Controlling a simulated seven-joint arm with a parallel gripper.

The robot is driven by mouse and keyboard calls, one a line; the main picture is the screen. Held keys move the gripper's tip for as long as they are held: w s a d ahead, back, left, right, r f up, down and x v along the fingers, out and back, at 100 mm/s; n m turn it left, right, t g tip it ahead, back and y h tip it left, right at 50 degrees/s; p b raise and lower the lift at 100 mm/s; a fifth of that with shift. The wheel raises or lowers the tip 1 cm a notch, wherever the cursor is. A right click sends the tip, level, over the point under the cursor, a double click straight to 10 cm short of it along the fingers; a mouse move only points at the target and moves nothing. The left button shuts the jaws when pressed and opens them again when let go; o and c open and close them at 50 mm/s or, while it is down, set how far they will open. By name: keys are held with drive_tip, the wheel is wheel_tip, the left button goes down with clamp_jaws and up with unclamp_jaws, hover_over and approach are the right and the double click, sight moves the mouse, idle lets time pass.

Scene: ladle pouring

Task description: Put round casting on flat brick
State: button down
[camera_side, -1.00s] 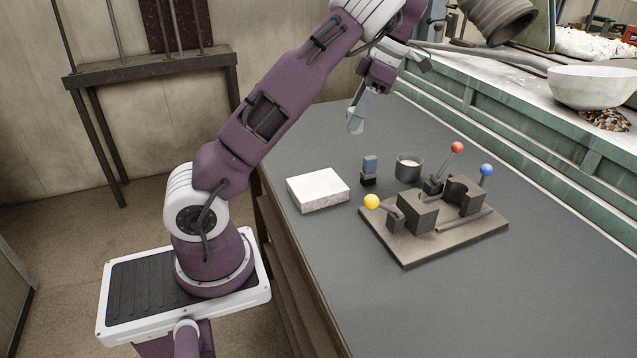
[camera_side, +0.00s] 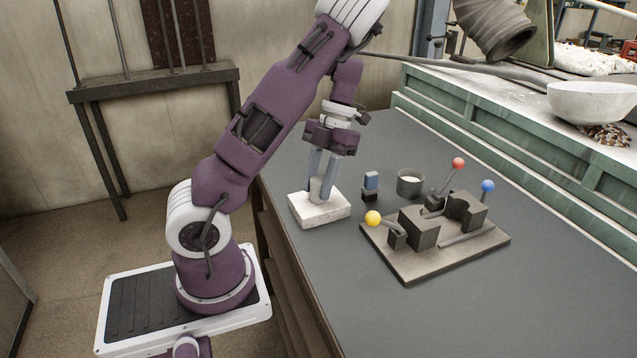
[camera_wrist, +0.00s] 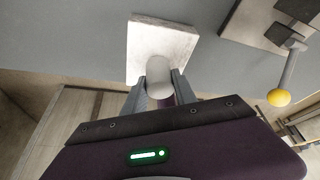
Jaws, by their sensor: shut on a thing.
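The round casting (camera_side: 317,189) is a small grey-white cylinder, upright between my fingers. In the wrist view its pale round top (camera_wrist: 158,68) shows between the two fingers. The flat brick (camera_side: 322,214) is a pale, speckled slab lying on the table; it also shows in the wrist view (camera_wrist: 180,42). My gripper (camera_side: 320,190) points down over the brick and is shut on the casting. The casting's lower end appears at the brick's top, over its middle; whether it touches cannot be told for certain.
To the right is a mould fixture (camera_side: 410,265) with yellow, red and blue ball levers. A white bowl (camera_side: 590,103) sits on the green bench. The table's near right is clear.

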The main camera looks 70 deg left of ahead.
drive_tip(key=c, duration=1)
unclamp_jaws()
drive_tip(key=shift+f, duration=0.1)
drive_tip(key=v, duration=1.2)
drive_tip(key=s+d+r+m+t, duration=0.2)
drive_tip(key=d+m, duration=0.5)
drive_tip(key=m, duration=0.4)
drive_tip(key=s+d+r+m+t, duration=0.3)
drive_tip(key=d+m, duration=0.4)
drive_tip(key=m, duration=0.3)
drive_tip(key=s+d+f+m+t+y, duration=0.1)
drive_tip(key=s+d+m+t, duration=0.3)
drive_tip(key=m, duration=1.6)
drive_tip(key=s+d+y, duration=0.1)
drive_tip(key=s+d, duration=0.3)
drive_tip(key=d, duration=0.1)
drive_tip(key=shift+s+f+m+t, duration=0.2)
drive_tip(key=shift+f+m+t, duration=0.1)
drive_tip(key=shift+f, duration=0.1)
